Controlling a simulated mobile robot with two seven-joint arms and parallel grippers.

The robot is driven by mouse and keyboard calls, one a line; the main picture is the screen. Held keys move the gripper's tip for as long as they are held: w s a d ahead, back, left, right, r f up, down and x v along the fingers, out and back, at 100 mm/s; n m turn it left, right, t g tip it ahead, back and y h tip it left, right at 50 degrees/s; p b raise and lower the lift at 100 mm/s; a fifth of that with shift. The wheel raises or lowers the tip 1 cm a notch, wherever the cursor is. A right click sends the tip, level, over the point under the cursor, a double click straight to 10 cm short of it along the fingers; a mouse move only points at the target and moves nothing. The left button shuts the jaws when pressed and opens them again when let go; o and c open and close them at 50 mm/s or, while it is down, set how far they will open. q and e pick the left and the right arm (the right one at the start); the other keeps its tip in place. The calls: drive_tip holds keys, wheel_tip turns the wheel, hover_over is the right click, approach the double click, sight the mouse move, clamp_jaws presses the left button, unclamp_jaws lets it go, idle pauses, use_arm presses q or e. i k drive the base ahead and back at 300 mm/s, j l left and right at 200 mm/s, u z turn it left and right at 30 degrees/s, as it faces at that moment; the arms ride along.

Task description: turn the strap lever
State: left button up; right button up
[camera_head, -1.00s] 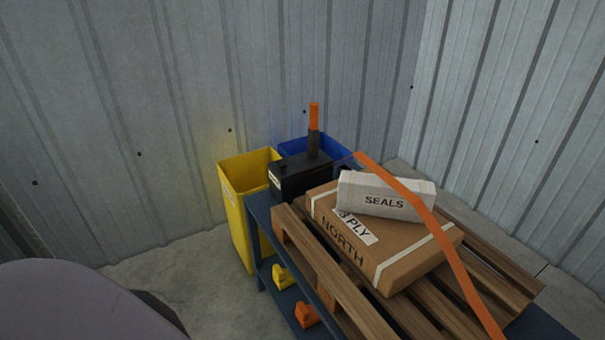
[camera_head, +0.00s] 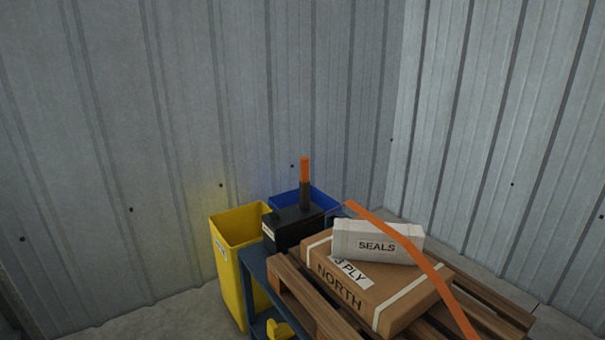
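The strap lever (camera_head: 305,180) stands upright on a black box (camera_head: 291,229) at the back left of the blue cart. Its upper part is orange and its lower part dark. An orange strap (camera_head: 408,247) runs from near the box over a white SEALS box (camera_head: 376,241) and a brown carton (camera_head: 357,289) toward the lower right. Neither of my grippers is in view.
The carton lies on a wooden pallet (camera_head: 292,300) on the blue cart (camera_head: 257,276). A yellow bin (camera_head: 229,267) stands left of the cart. A blue bin (camera_head: 283,201) is behind the black box. Corrugated walls close off the back and right.

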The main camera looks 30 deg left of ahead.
sight(304, 183)
drive_tip(key=k+z, duration=0.25)
drive_tip(key=k+l+z, duration=0.1)
drive_tip(key=z, duration=0.2)
drive_tip(key=j+z, duration=0.15)
drive_tip(key=z, duration=0.3)
drive_tip(key=k+j+z, duration=0.1)
drive_tip(key=z, duration=0.35)
drive_tip(key=k+j, duration=0.1)
drive_tip(key=j, duration=0.5)
drive_tip(key=k+j, duration=0.1)
drive_tip(key=j, duration=0.45)
drive_tip(key=k+j, duration=0.1)
drive_tip(key=j, duration=0.5)
drive_tip(key=k+j, duration=0.1)
drive_tip(key=j, duration=0.5)
